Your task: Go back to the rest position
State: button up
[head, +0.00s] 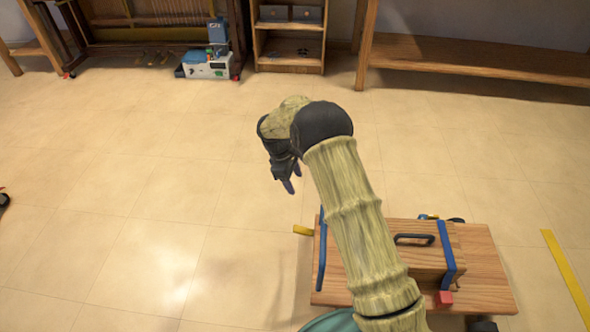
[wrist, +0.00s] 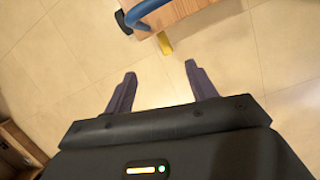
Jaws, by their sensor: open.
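My gripper (head: 288,181) hangs at the end of my raised, bent arm in the middle of the head view, pointing down over bare floor. In the wrist view my gripper (wrist: 160,80) shows two dark fingers spread apart with only floor tiles between them. It holds nothing. No piano keys can be made out clearly in either view.
A wooden cart (head: 480,285) with blue handles stands at the lower right, partly behind my arm. A yellow strip (head: 565,275) lies right of it. A white-and-blue machine (head: 208,66), a small shelf (head: 290,62) and a bench (head: 470,62) stand at the back.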

jog(key=shift+s+d+r, duration=0.1)
jog(key=shift+d+r, duration=0.15)
jog(key=shift+r, duration=0.5)
jog(key=shift+r, duration=0.1)
jog(key=s+d+r+m+t+y+p, duration=0.25)
jog(key=s+d+r+m+p, duration=0.25)
jog(key=s+d+r+m, duration=0.85)
jog(key=s+d+r+m+p, duration=0.1)
jog(key=s+d+r, duration=0.25)
jog(key=s, duration=0.25)
jog(key=s+d+r+m+p, duration=0.1)
jog(key=s+d+r, duration=0.1)
jog(key=s+r, duration=0.4)
jog(key=w+d+p+v, duration=0.1)
jog(key=w+p+v, duration=0.2)
jog(key=p+v, duration=1.4)
jog(key=w+d+r+p+v, duration=0.1)
jog(key=w+p+v, duration=0.3)
jog(key=p+v, duration=1.4)
jog(key=shift+s+r+y+p, duration=0.3)
jog(key=shift+r+p, duration=0.35)
jog(key=shift+p, duration=0.6)
jog(key=shift+d+n, duration=0.1)
jog(key=shift+n, duration=0.15)
jog(key=shift+c, duration=0.5)
